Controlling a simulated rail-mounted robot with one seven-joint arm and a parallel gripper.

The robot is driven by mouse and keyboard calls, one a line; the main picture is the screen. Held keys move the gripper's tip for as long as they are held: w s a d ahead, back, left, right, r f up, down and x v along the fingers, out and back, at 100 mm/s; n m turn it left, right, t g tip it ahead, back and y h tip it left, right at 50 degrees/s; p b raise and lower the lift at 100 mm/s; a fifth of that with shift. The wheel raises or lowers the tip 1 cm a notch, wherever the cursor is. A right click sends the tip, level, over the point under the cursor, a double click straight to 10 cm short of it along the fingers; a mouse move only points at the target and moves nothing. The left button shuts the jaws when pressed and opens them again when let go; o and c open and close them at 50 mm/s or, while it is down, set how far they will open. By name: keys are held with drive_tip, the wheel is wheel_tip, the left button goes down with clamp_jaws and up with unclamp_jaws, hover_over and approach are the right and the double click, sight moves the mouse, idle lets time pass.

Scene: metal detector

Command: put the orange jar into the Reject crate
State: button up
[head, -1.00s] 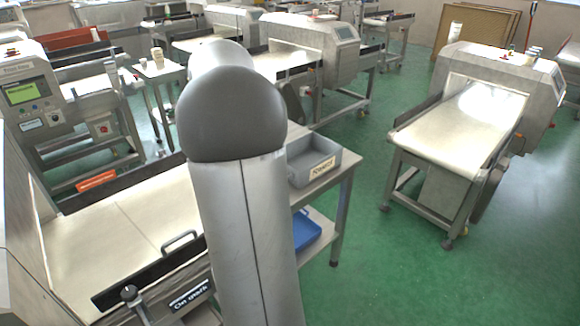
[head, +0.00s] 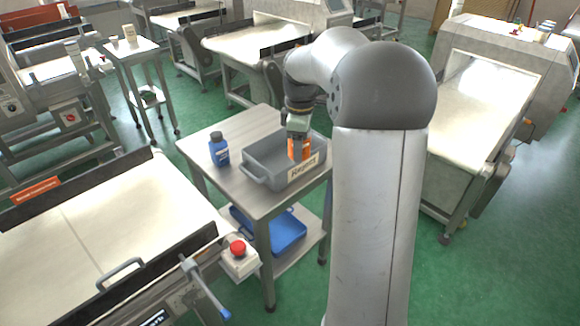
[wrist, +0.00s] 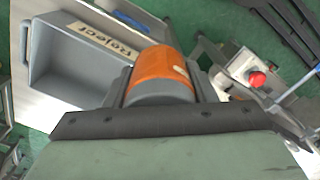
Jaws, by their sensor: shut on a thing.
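The orange jar (head: 300,148) is held in my gripper (head: 298,138), which is shut on it. In the head view the jar shows over the right part of the grey Reject crate (head: 256,172); how high it is above the crate floor I cannot tell. In the wrist view the orange jar (wrist: 160,72) lies between the fingers, with the crate (wrist: 72,58) and its Reject label (wrist: 95,40) beyond it to the left. The crate stands on a small table and looks empty where I see inside.
A blue bottle (head: 219,149) stands on the small table (head: 235,192), left of the crate. A blue tray (head: 275,232) lies on the shelf below. A red stop button (head: 237,248) sits at the conveyor (head: 130,215) end. Another conveyor (head: 480,110) is at right.

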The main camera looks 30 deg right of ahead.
drive_tip(key=w+a+f+n, duration=0.2)
drive_tip(key=a+f+n, duration=0.1)
drive_tip(key=a+n, duration=0.45)
approach(272, 163)
drive_tip(key=s, duration=0.1)
drive_tip(key=s+a+f, duration=0.1)
drive_tip(key=s, duration=0.1)
drive_tip(key=s+f, duration=0.1)
drive_tip(key=shift+s+a+f+p, duration=0.15)
drive_tip(key=shift+s+a+p, duration=0.1)
drive_tip(key=shift+a+p, duration=0.15)
drive_tip(key=shift+w+d+f, duration=0.15)
drive_tip(key=shift+w+f, duration=0.15)
drive_tip(key=shift+f, duration=1.65)
drive_tip(key=shift+f, duration=0.2)
drive_tip(key=o, duration=1)
drive_tip(key=shift+o, duration=0.2)
wheel_tip(272, 163, up, 13)
drive_tip(key=shift+f, duration=0.25)
